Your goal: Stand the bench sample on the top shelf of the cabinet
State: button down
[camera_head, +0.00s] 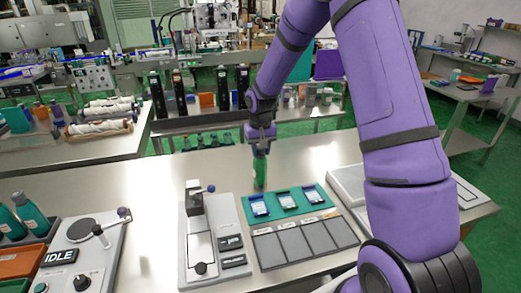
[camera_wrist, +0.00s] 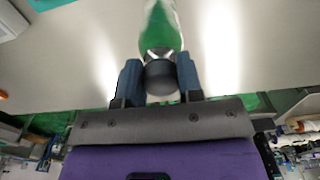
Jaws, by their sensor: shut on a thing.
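The bench sample, a green bottle (camera_head: 260,172) with a dark cap, hangs below my gripper (camera_head: 261,147) over the steel bench. In the wrist view the green bottle (camera_wrist: 162,30) points away from me, and the dark cap is between the two blue fingers of my gripper (camera_wrist: 160,78). My gripper is shut on the cap end. Whether the bottle's lower end touches the bench is hard to tell. I cannot make out the cabinet or its top shelf with certainty.
A green tray (camera_head: 272,203) with several blue-framed pieces, grey pads (camera_head: 290,246) and a device with a lever (camera_head: 202,250) lie in front. An IDLE sign (camera_head: 60,257) and teal bottles (camera_head: 30,213) stand at left. Tall dark units (camera_head: 158,96) stand behind.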

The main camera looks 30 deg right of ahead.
jog(key=shift+f, duration=0.1)
jog(key=c, duration=0.8)
grip_release()
